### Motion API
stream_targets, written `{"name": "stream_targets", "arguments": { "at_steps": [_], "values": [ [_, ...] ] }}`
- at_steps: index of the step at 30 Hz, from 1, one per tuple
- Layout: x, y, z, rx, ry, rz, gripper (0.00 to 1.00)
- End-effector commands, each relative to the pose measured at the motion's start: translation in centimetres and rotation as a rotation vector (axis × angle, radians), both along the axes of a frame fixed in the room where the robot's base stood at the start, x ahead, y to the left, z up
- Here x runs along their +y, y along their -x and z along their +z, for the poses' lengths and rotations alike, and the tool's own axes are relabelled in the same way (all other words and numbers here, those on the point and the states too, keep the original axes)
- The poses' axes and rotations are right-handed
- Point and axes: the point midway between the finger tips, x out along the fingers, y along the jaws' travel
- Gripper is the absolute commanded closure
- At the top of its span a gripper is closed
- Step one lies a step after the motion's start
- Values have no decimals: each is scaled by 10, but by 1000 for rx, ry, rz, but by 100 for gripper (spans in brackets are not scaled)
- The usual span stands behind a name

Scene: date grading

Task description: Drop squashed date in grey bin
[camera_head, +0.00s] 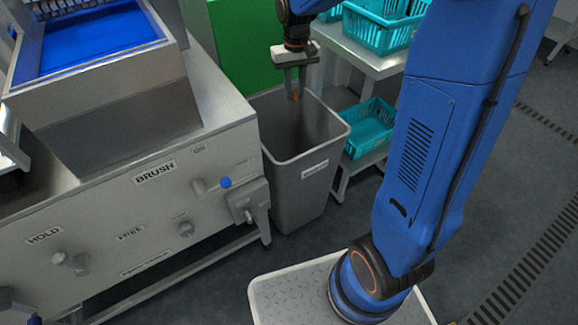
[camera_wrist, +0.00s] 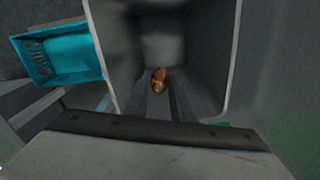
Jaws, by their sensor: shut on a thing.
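My gripper (camera_head: 295,95) points down over the open mouth of the grey bin (camera_head: 300,190), near its back edge in the head view. It is shut on a small orange-brown date (camera_head: 295,97), which shows between the fingertips. In the wrist view the date (camera_wrist: 159,80) is glossy brown and held at the finger ends, with the inside walls of the bin (camera_wrist: 205,60) around and below it. The squashed shape of the date is too small to make out. The bottom of the bin is dark, and I cannot see what lies in it.
A steel machine (camera_head: 150,200) with knobs and a BRUSH label stands left of the bin. A steel rack (camera_head: 345,55) with teal crates (camera_head: 368,135) stands behind it to the right. A green panel (camera_head: 240,45) is behind. Dark floor is free to the right.

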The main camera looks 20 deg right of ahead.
Motion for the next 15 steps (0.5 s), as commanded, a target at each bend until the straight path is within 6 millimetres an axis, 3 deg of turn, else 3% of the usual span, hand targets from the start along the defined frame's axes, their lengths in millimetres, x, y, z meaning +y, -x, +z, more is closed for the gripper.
{"name": "stream_targets", "arguments": {
  "at_steps": [15],
  "values": [
    [-1, 5, -45, 2, 0, 0, 89]
  ]
}}
